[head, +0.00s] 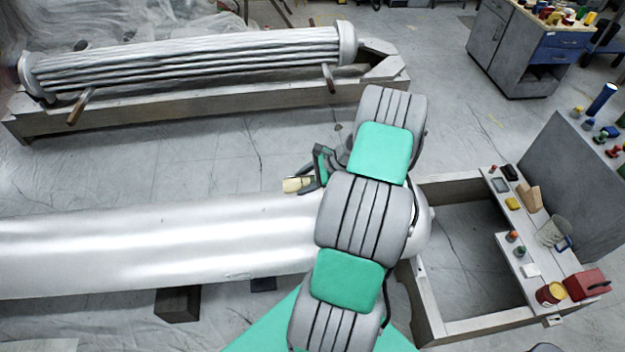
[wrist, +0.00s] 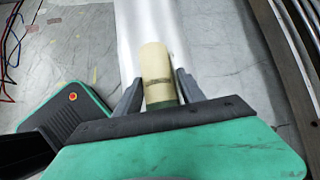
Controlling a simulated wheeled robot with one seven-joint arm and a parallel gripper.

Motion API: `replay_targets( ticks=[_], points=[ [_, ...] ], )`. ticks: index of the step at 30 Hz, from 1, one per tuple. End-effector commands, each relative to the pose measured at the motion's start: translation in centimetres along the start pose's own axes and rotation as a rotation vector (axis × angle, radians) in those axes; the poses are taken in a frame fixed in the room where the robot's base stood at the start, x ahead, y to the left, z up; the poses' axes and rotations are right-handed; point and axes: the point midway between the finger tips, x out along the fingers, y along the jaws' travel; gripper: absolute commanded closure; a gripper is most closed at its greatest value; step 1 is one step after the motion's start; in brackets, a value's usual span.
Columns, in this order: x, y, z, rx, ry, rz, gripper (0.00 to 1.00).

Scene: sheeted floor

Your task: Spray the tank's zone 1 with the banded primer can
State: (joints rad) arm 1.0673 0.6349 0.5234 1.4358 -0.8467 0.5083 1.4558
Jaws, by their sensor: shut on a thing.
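The tank (head: 150,240) is a long silver cylinder lying across the lower left of the head view. My gripper (head: 305,184) is near the tank's upper edge, toward its right end. It is shut on the cream primer can (head: 291,185), which points left. In the wrist view, the can (wrist: 155,65) sits between the two fingers of my gripper (wrist: 158,88). A dark band crosses it, and its near end looks green. The pale tank surface (wrist: 118,40) lies behind the can. My arm hides part of the tank's right end. I cannot make out a zone 1 marking.
A ribbed tube bundle (head: 190,65) lies on a cradle at the back. A bench with small items (head: 530,235), including a red box (head: 587,284), stands at the right. A grey cabinet (head: 520,50) is at the back right. The floor between tank and bundle is clear.

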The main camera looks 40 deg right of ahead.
Motion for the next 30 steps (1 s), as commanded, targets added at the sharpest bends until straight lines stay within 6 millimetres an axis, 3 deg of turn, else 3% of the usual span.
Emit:
replay_targets(
  ticks=[4, 5, 9, 16, 19, 23, 26, 30],
  points=[
    [-0.1, -0.1, 0.0, -0.001, 0.001, -0.002, 1.00],
    [-0.1, -0.1, 0.0, -0.001, 0.001, -0.002, 0.54],
    [-0.1, -0.1, 0.0, -0.001, 0.001, -0.002, 0.64],
    [-0.1, -0.1, 0.0, -0.002, 0.000, -0.001, 0.63],
    [0.3, -0.2, 1.1, -0.013, -0.001, 0.005, 0.63],
    [1.4, -0.4, 5.2, -0.046, -0.007, 0.030, 0.63],
    [2.7, 0.2, 10.4, -0.084, -0.017, 0.061, 0.64],
    [4.5, 2.5, 18.3, -0.140, -0.036, 0.106, 0.64]
  ],
)
